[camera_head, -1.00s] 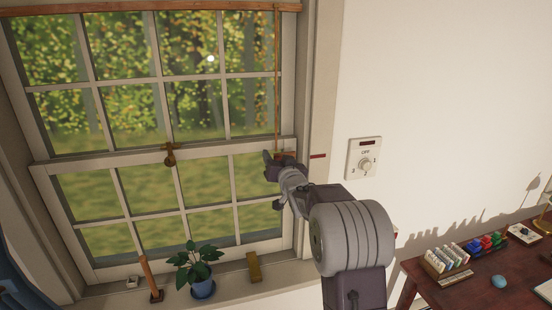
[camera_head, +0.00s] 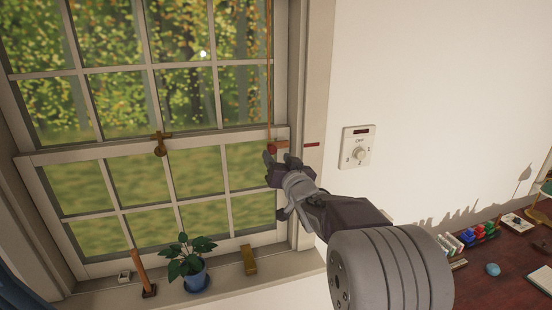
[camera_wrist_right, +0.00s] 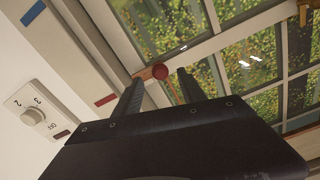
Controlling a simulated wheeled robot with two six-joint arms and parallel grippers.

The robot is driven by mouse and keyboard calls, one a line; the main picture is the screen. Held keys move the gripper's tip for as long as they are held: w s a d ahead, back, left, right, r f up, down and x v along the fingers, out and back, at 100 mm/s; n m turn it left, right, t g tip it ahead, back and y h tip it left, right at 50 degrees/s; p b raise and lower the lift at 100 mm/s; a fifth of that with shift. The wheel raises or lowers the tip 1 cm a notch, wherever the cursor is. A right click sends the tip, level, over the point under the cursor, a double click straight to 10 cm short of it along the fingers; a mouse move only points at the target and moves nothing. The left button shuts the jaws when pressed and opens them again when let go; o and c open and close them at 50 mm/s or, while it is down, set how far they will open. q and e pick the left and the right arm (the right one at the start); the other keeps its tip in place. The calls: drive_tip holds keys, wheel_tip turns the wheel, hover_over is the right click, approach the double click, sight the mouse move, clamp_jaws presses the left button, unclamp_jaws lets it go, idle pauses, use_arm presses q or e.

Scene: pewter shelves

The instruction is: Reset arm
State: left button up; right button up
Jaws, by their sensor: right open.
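My right gripper (camera_head: 281,158) is open in front of the right side of the window. A red knob (camera_head: 271,149) sits at the lower end of a thin orange cord (camera_head: 268,80), just above the fingertips in the head view. In the right wrist view the red knob (camera_wrist_right: 160,71) appears between the tips of the two spread fingers (camera_wrist_right: 160,78). The fingers are not closed on it, and I cannot tell whether either touches it. My left gripper is not in view.
The sash window (camera_head: 150,155) has a brass latch (camera_head: 159,144). On the sill stand a potted plant (camera_head: 194,275), an orange-handled tool (camera_head: 141,272) and a brass block (camera_head: 249,260). A dial (camera_head: 359,147) is on the wall; a cluttered desk (camera_head: 490,267) is at the right.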

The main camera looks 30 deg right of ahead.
idle(0.3)
drive_tip(key=w+a+f+n+y, duration=0.2)
drive_tip(key=a+f+y, duration=0.2)
drive_tip(key=a, duration=0.6)
drive_tip(key=s+a+f+g, duration=0.3)
drive_tip(key=f, duration=0.4)
drive_tip(key=s+a+f+g, duration=0.2)
drive_tip(key=a+f+g, duration=0.1)
drive_tip(key=f, duration=0.4)
drive_tip(key=s+a+f+n+g, duration=0.1)
drive_tip(key=s+f+g, duration=0.4)
drive_tip(key=s, duration=0.6)
drive_tip(key=s+a+f+n+g, duration=0.1)
drive_tip(key=s+f+g, duration=0.4)
drive_tip(key=s+f, duration=0.5)
drive_tip(key=shift+s+n+y, duration=0.3)
drive_tip(key=shift+s+n, duration=0.45)
drive_tip(key=shift+n, duration=0.05)
